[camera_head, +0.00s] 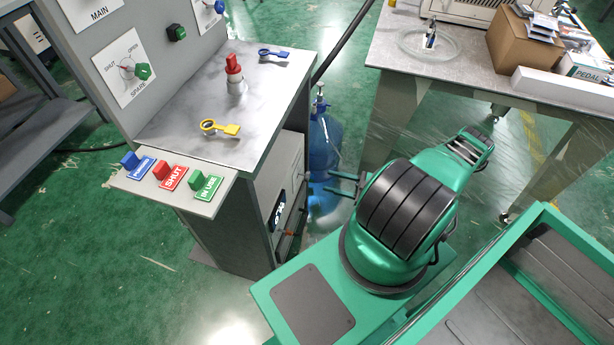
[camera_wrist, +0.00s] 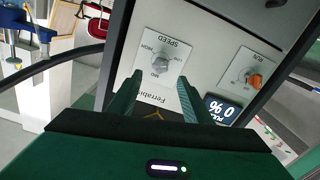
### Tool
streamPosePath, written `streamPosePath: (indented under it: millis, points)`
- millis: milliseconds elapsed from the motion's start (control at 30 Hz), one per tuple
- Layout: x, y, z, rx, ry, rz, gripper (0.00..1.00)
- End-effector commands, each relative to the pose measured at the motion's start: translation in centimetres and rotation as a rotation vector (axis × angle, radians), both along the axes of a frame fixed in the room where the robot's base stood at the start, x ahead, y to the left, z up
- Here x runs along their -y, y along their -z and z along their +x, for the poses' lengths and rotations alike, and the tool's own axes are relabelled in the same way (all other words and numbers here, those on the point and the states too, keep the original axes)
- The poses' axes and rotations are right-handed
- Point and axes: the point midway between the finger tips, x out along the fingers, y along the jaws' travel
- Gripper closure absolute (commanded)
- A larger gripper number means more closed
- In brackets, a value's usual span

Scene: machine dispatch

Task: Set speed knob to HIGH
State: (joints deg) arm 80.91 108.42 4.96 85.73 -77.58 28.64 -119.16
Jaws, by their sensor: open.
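The speed knob (camera_wrist: 161,63) is a light grey knob on a white plate marked SPEED. It shows in the wrist view, upside down, on the light front panel (camera_wrist: 200,50). Small setting words ring it, but I cannot tell for certain which one it points to. My gripper (camera_wrist: 158,76) is open and empty, its two green fingers on either side of the knob in the picture and apparently short of it. In the head view my gripper (camera_head: 328,182) points left toward the cabinet front, with a gap. The knob cannot be made out there.
An orange knob (camera_wrist: 254,80) and a dark 0 % display (camera_wrist: 221,109) share the panel. The grey cabinet (camera_head: 238,222) carries blue, red and green labelled blocks on its ledge (camera_head: 215,190). A blue bottle (camera_head: 320,142) stands behind my gripper. A table (camera_head: 400,80) stands at right.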

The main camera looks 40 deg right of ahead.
Motion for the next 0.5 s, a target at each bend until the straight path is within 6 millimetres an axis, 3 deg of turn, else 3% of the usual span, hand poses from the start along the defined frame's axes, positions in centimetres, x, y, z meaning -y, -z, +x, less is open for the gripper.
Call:
streamPosePath:
  millis: [167,500]
  points:
    - [-0.8,0.1,0.9,0.011,0.006,0.000,0.55]
    - [-4.4,0.1,5.5,0.008,0.005,0.001,0.55]
